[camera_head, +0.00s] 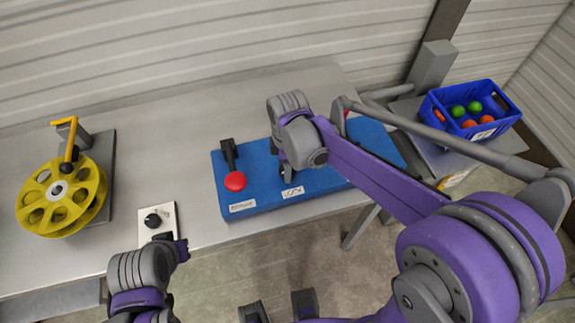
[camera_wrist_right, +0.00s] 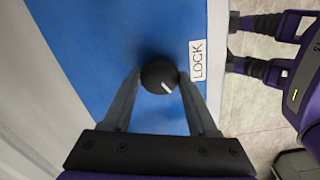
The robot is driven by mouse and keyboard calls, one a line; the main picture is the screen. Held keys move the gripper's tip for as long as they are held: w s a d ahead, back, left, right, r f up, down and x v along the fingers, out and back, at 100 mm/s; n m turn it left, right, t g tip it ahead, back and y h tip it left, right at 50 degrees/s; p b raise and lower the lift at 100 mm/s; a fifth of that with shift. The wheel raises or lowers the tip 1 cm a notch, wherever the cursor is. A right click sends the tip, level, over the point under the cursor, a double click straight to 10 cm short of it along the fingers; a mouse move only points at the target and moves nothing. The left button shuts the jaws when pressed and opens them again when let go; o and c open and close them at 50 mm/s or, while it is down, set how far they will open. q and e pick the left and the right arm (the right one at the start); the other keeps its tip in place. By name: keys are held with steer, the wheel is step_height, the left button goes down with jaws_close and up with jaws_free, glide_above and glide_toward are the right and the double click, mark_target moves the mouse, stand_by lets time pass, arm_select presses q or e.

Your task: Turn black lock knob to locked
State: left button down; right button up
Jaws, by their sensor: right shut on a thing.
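The black lock knob (camera_wrist_right: 156,76) is round with a white pointer line, on the blue board (camera_wrist_right: 95,70). In the wrist view the line points to the lower right, and the LOCK label (camera_wrist_right: 196,60) is right of the knob. My right gripper (camera_wrist_right: 161,78) is shut on the knob, one finger on each side. In the head view this gripper (camera_head: 288,172) covers the knob on the blue board (camera_head: 262,165). My left gripper (camera_head: 278,302) is open and empty at the bottom edge; its separated fingers also show at right in the wrist view.
A red-ended black lever (camera_head: 235,181) stands left of my right gripper. A white plate (camera_head: 164,230) with another black knob sits near the table's front edge. A yellow reel (camera_head: 60,197) stands at left. A blue crate (camera_head: 484,133) of coloured balls stands at right.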

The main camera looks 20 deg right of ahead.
steer(key=shift+m, duration=0.3)
steer(key=m, duration=0.4)
steer(key=shift+m+b, duration=0.3)
steer(key=shift+b, duration=0.1)
steer(key=m, duration=0.6)
steer(key=shift+m+b, duration=0.3)
steer(key=m, duration=1.2)
steer(key=o, duration=1.4)
